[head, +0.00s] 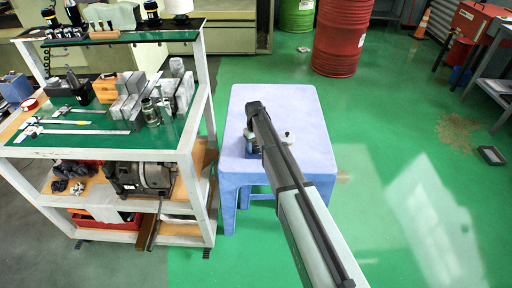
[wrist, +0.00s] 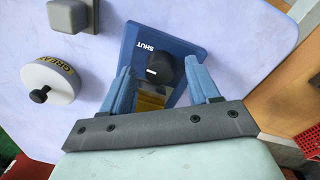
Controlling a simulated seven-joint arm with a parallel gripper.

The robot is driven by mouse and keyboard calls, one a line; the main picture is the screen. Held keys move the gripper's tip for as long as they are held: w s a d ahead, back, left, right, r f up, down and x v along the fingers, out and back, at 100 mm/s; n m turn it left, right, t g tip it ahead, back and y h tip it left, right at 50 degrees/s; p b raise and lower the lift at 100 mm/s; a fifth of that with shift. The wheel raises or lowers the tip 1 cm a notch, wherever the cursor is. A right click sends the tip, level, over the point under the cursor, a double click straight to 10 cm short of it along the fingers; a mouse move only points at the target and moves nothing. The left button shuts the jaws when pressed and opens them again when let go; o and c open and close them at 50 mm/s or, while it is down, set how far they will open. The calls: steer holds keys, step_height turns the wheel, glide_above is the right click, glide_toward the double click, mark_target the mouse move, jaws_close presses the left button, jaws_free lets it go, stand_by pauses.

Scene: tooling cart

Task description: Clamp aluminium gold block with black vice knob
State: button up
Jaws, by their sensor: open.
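The blue vice (wrist: 184,48), marked "SHUT", stands on the pale blue table (wrist: 245,25). Its black knob (wrist: 165,66) shows between the fingers of my gripper (wrist: 158,68) in the wrist view. The blue fingers are open, one on each side of the knob, and I cannot tell whether they touch it. A gold-yellow piece, seemingly the aluminium gold block (wrist: 151,101), shows below the knob, partly hidden by the gripper's body. In the head view my arm covers most of the vice, and a blue part of it (head: 240,153) shows beside the arm.
A round white item with a black knob (wrist: 39,95) and lettering stands left of the vice, with a grey block (wrist: 68,15) behind it. A tooling cart (head: 190,125) with many tools stands left of the table. Red and green drums stand behind on open green floor.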

steer(key=shift+f, duration=0.55)
steer(key=shift+c, duration=0.2)
steer(key=c, duration=1)
steer(key=shift+m, duration=2.7)
steer(key=o, duration=1)
steer(key=shift+o, duration=0.2)
steer(key=shift+r, duration=0.1)
